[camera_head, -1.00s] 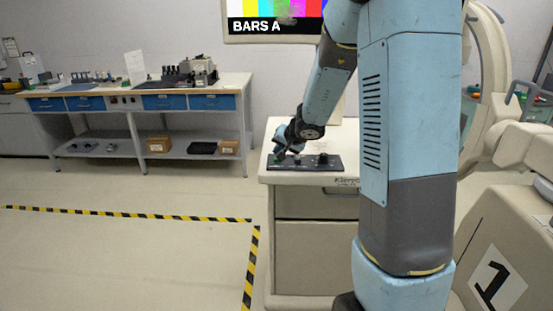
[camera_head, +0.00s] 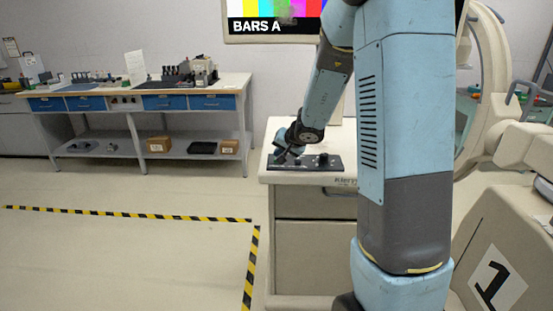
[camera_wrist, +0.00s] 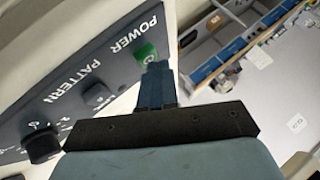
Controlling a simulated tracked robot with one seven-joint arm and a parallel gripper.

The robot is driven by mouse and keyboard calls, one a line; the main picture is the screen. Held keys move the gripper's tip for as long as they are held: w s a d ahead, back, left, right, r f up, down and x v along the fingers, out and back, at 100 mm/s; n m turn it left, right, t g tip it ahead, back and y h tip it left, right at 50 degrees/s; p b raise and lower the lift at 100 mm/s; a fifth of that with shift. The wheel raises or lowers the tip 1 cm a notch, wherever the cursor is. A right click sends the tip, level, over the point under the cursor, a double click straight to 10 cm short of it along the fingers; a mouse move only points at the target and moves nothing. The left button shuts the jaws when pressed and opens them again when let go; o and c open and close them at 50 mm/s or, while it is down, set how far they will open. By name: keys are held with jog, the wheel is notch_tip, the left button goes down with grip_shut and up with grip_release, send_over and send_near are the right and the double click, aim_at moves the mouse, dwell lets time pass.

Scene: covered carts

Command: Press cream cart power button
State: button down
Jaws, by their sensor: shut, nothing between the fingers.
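The cream cart (camera_head: 315,245) stands in the middle of the head view, with a dark control panel (camera_head: 332,168) on its top. In the wrist view the panel (camera_wrist: 66,92) reads POWER, PATTERN and more. The green power button (camera_wrist: 147,52) sits beside the word POWER. My gripper (camera_wrist: 156,68) is shut and empty, its blue fingertips right at the lower edge of the button; I cannot tell whether they touch it. In the head view my gripper (camera_head: 284,157) is over the panel's left end and hides the button.
Two dark knobs, a near one (camera_wrist: 40,143) and a middle one (camera_wrist: 97,96), lie along the panel. A screen (camera_head: 275,20) above shows colour bars and BARS A. A workbench (camera_head: 140,95) stands at the back left. Striped floor tape (camera_head: 125,214) crosses open floor.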

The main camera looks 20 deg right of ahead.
jog(key=shift+r, duration=0.1)
dwell(0.3)
jog(key=shift+r, duration=0.5)
jog(key=shift+r, duration=0.1)
jog(key=shift+r, duration=2.9)
